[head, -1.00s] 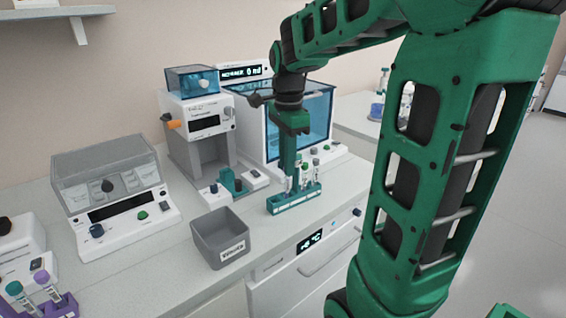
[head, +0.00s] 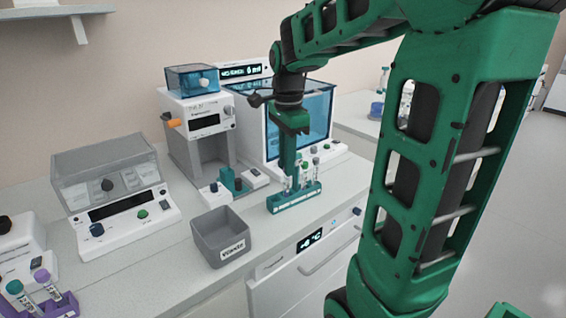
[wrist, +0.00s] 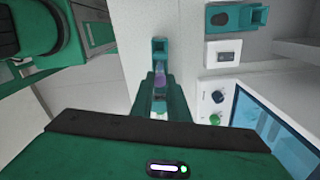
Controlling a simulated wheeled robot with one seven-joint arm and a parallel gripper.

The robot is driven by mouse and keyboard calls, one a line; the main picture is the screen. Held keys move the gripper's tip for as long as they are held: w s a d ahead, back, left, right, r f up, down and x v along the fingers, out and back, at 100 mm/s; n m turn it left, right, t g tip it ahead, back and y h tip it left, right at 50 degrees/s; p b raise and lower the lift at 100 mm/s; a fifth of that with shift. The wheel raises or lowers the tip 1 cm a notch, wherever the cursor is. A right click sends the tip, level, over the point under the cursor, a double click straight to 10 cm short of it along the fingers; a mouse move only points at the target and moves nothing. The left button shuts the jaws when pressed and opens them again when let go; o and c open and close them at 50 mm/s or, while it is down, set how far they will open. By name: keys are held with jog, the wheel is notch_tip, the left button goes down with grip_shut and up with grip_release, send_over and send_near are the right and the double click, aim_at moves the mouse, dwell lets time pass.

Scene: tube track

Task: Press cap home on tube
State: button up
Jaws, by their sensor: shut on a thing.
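In the wrist view my gripper (wrist: 158,102) is shut on a small pale thing, which seems to be the cap at a tube's top. The fingers hide most of the cap, so I cannot tell how far it sits on the tube. A purple-tinted part shows just beyond the fingers.
A grey bin (head: 221,238) stands left of the rack. Behind are a white device with an orange knob (head: 197,135) and a blue-windowed cabinet (head: 300,125). A purple tube rack (head: 62,306) is at the lower left. Bench between bin and left device is clear.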

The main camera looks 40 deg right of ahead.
jog(key=shift+f, duration=0.3)
dwell(0.5)
jog(key=o, duration=0.8)
notch_tip(320, 180, up, 11)
jog(key=shift+f, duration=0.1)
dwell(0.5)
jog(key=shift+f, duration=0.1)
dwell(0.6)
jog(key=s+f+n, duration=0.4)
jog(key=s+f, duration=0.1)
jog(key=s, duration=0.2)
jog(key=s+f+n, duration=0.5)
jog(key=s+f, duration=0.1)
jog(key=s+f+n, duration=0.5)
jog(key=s+f, duration=0.1)
jog(key=s, duration=0.1)
jog(key=shift+s+a, duration=0.35)
jog(key=shift+a, duration=0.05)
